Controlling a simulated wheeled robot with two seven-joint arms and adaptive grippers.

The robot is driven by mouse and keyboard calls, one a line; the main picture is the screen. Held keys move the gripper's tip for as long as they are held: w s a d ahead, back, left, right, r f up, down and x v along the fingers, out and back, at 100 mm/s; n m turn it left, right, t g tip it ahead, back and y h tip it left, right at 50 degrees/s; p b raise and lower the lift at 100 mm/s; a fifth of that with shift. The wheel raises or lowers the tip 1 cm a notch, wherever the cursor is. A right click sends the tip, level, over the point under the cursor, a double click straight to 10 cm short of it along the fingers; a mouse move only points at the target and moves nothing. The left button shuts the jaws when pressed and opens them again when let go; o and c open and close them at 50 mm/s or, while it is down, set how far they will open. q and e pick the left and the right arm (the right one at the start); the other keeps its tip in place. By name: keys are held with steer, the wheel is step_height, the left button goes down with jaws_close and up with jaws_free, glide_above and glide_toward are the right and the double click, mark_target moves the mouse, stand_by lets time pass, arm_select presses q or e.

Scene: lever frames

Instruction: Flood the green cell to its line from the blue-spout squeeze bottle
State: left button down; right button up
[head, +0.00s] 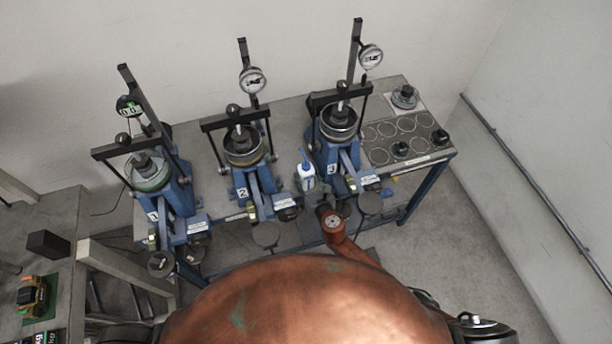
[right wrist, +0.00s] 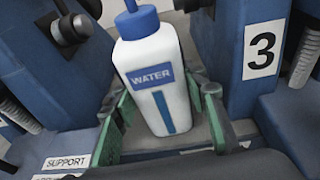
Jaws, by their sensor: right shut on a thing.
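The blue-spout squeeze bottle (head: 306,171) stands upright between frames 2 and 3. In the right wrist view the bottle (right wrist: 152,75) is white, labelled WATER, with a blue strip below the label. My right gripper (right wrist: 168,110) has its green-padded fingers on either side of the bottle and is shut on it. The bottle's base is low near the bench, and I cannot tell whether it touches. The green cell (head: 149,180) is the greenish-rimmed one on lever frame 1 (head: 171,207), at the left. Its fill line and water level are too small to see. My left gripper is not in view.
Lever frame 2 (head: 253,190) stands left of the bottle and frame 3 (head: 342,172) close on its right. Upright posts with dial gauges rise behind each frame. Dark weights (head: 401,148) sit on a tray at the bench's right. A side table (head: 62,215) stands at left.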

mark_target(306, 172)
steer(key=shift+r+p, duration=1.5)
steer(key=shift+r, duration=0.2)
